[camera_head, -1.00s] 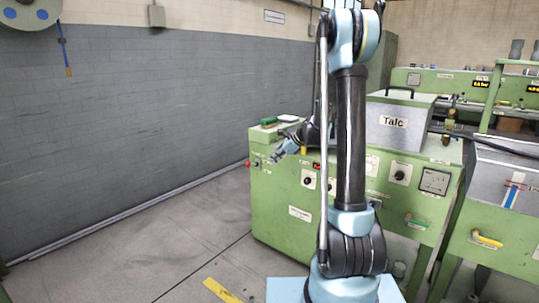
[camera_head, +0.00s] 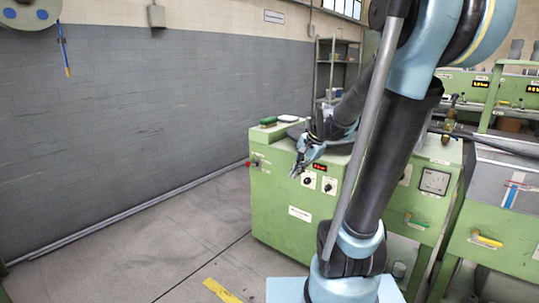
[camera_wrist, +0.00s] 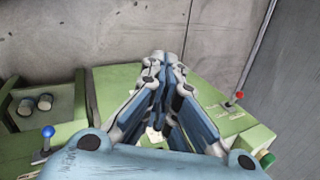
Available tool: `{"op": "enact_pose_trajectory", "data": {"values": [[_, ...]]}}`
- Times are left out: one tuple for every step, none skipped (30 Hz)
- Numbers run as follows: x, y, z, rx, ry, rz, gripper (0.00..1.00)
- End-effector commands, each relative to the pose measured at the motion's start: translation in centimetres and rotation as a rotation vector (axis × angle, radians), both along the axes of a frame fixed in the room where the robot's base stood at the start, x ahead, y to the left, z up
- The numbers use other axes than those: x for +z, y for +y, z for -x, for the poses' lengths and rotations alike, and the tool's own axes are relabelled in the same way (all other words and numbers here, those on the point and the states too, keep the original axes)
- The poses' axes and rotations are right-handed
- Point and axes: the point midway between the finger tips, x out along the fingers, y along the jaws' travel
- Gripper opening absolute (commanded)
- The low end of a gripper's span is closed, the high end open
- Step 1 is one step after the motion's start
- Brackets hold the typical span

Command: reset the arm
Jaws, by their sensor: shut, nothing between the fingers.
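My gripper (camera_head: 297,172) is at the end of my blue and black arm, in front of the upper front face of the green extruder (camera_head: 280,190). It points down and to the left in the head view.
A red knob (camera_head: 249,164) sticks out at the extruder's left end. The wrist view shows a red-tipped lever (camera_wrist: 237,98) and a blue-tipped lever (camera_wrist: 47,135). A shelf rack (camera_head: 335,65) stands behind. The floor (camera_head: 160,250) to the left is clear.

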Motion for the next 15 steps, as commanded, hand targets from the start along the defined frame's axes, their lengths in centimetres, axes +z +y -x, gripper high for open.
{"op": "enact_pose_trajectory", "data": {"values": [[-0.2,-0.4,1.4,0.035,-0.01,0.028,0.0],[-0.3,-0.7,2.2,0.06,-0.016,0.046,0.0],[-0.5,-1.1,3.2,0.092,-0.025,0.07,0.0],[-0.6,-1.3,3.9,0.115,-0.031,0.088,0.0],[-0.7,-1.6,4.6,0.139,-0.036,0.106,0.0],[-1.0,-2.0,5.6,0.172,-0.044,0.13,0.0],[-1.1,-2.3,6.4,0.196,-0.048,0.147,0.0],[-1.3,-2.5,7.0,0.22,-0.053,0.165,0.0],[-1.6,-2.9,8.0,0.254,-0.058,0.189,0.0],[-1.8,-3.2,8.7,0.279,-0.062,0.205,0.0],[-2.0,-3.5,9.4,0.304,-0.066,0.224,0.0],[-2.3,-3.8,10.3,0.337,-0.07,0.246,0.0],[-2.6,-4.2,11.1,0.362,-0.073,0.264,0.0],[-2.9,-4.4,11.7,0.388,-0.076,0.28,0.0],[-3.2,-4.8,12.6,0.421,-0.079,0.304,0.0]]}}
